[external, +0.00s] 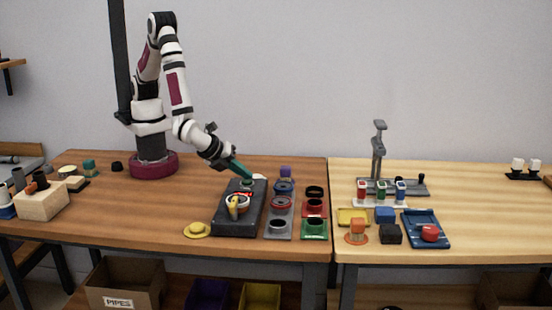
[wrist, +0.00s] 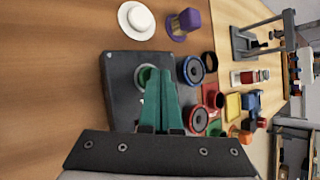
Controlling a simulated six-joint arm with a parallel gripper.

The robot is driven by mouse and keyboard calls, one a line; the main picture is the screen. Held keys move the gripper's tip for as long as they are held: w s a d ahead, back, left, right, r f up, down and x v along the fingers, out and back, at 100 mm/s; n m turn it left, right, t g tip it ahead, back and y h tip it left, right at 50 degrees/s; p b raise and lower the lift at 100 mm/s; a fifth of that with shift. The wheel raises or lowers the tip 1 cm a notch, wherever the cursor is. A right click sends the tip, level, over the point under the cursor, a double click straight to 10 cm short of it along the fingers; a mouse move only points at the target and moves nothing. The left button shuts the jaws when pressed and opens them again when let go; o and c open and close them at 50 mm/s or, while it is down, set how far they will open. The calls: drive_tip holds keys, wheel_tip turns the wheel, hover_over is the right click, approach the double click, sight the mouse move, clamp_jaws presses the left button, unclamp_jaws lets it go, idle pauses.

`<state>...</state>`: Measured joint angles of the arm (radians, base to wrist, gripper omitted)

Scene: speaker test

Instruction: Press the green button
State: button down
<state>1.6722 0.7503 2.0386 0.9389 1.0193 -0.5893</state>
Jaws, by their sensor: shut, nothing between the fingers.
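A dark slab (external: 235,225) lies on the brown table; it also shows in the wrist view (wrist: 121,92). At its far end is a small round button with a pale rim and green in it (external: 247,182), also seen in the wrist view (wrist: 142,76). My gripper (external: 249,177) is shut and empty, its teal fingers pointing down at this button. In the wrist view the fingertips (wrist: 160,70) overlap the button's right part and hide it. I cannot tell whether they touch it. A round fixture with red, white and yellow parts (external: 237,205) is nearer on the slab.
Right of the slab stand round speaker-like parts (external: 281,203) and red and green square-based ones (external: 314,207). A purple knob (external: 286,171) is behind them. A white round piece (wrist: 136,20) lies beyond the slab. A yellow disc (external: 197,229) lies front left.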

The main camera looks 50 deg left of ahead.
sight(244, 182)
drive_tip(key=shift+f, duration=0.25)
drive_tip(key=shift+r, duration=0.1)
idle(0.4)
drive_tip(key=shift+r, duration=0.85)
drive_tip(key=shift+r, duration=2.5)
